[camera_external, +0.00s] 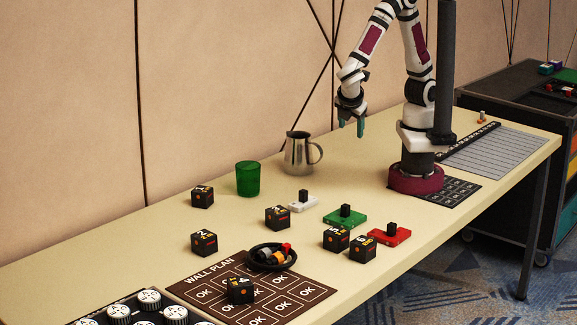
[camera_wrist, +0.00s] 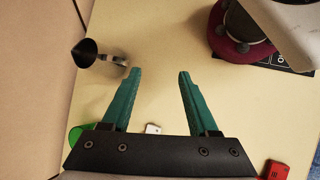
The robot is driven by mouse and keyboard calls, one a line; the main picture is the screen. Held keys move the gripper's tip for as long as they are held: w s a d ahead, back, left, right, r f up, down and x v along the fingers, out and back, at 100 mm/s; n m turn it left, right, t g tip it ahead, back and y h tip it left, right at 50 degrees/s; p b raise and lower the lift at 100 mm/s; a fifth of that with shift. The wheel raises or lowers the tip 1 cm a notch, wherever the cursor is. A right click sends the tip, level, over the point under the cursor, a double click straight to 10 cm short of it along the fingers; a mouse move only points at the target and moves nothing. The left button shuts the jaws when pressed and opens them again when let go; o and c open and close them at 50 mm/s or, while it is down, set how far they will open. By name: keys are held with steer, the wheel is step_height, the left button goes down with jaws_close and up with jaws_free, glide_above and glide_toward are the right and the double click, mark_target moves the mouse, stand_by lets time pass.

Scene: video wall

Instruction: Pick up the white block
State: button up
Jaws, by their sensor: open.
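The white block (camera_external: 303,203) is a low flat piece with a black knob on top. It lies on the table between the green cup and the green block. In the wrist view a small part of the white block (camera_wrist: 153,128) shows just above the dark gripper body, between the bases of the fingers; the rest is hidden. My gripper (camera_external: 353,127) is open and empty, with teal fingers, high above the table near its back edge. The fingers (camera_wrist: 158,72) are spread apart with bare table visible between them.
A steel pitcher (camera_external: 299,154) and a green cup (camera_external: 248,179) stand by the back edge. A green block (camera_external: 345,218), a red block (camera_external: 389,235) and several black cubes (camera_external: 277,217) lie nearby.

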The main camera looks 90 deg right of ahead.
steer(key=w+a+f+n+t+h, duration=0.3)
steer(key=w+a+f+n+t, duration=0.3)
steer(key=a+n, duration=0.4)
steer(key=n+t, duration=0.5)
steer(key=n, duration=0.2)
glide_toward(300, 191)
steer(key=shift+y, duration=0.4)
steer(key=x, duration=0.8)
steer(key=s+d+x, duration=0.1)
steer(key=x, duration=0.3)
steer(key=shift+w+d, duration=0.3)
jaws_close()
